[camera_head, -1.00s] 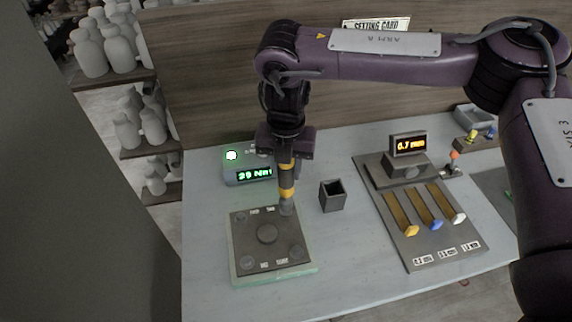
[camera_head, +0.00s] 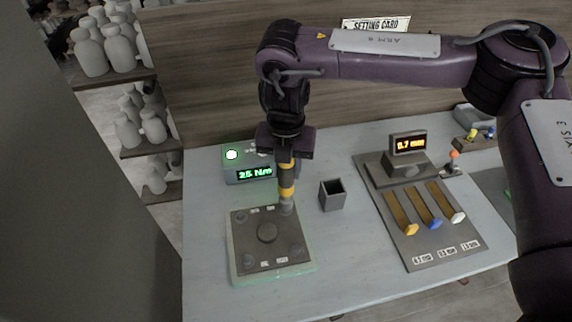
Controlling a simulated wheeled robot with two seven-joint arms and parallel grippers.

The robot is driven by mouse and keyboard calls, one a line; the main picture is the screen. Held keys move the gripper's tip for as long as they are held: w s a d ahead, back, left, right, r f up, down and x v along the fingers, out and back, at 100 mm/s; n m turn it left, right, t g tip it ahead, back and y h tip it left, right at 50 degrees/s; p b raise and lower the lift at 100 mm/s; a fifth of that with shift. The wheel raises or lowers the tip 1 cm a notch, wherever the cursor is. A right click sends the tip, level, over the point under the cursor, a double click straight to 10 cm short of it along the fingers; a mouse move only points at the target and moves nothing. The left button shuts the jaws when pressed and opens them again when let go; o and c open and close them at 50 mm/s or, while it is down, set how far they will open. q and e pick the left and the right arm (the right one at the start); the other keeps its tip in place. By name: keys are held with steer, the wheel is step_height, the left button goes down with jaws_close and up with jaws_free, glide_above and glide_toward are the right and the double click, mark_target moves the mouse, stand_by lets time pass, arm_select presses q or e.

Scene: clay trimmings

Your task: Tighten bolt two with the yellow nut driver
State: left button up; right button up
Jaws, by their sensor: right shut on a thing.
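My right gripper (camera_head: 286,155) is shut on the yellow nut driver (camera_head: 287,177), which has dark and yellow bands and stands upright below it. The driver's grey tip meets the top right corner of the dark bolt plate (camera_head: 246,222) and hides the bolt there. The corner labels are too small to read surely. My left gripper is not in view.
An empty dark square cup (camera_head: 333,195) stands right of the driver. A setting card (camera_head: 376,24) is on the back panel. The front table is clear.

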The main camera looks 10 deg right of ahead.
steer(key=shift+f+b, duration=0.45)
steer(key=shift+f, duration=0.35)
stand_by(0.8)
steer(key=shift+s+f+p, duration=0.1)
steer(key=shift+f+p, duration=0.2)
steer(key=shift+p, duration=0.05)
stand_by(1.3)
steer(key=shift+s+f, duration=0.1)
steer(key=shift+f, duration=0.05)
stand_by(2.2)
